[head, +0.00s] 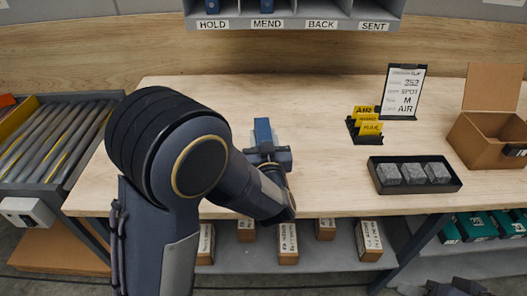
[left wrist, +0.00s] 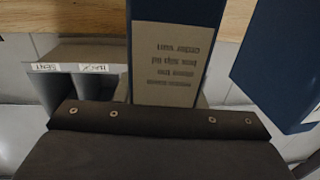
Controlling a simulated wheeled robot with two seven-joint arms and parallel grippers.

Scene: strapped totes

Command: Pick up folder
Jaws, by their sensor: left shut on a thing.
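A blue folder (head: 263,131) is in my left gripper (head: 268,155), over the middle of the wooden table in the head view. In the left wrist view the folder (left wrist: 167,12) fills the top middle, with a beige printed label upside down on it. My left gripper is shut on the folder, and its dark body hides the folder's near end. I cannot tell whether the folder touches the table. A dark part at the bottom right of the head view looks like my right gripper (head: 455,288); its fingers are not clear.
A grey sorter (head: 292,22) labelled HOLD, MEND, BACK and SENT stands behind the table (head: 200,100). Another blue panel (left wrist: 285,65) shows in the wrist view. A sign (head: 403,90), yellow cards (head: 368,125), a black tray (head: 380,185) and a carton (head: 485,140) occupy the right.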

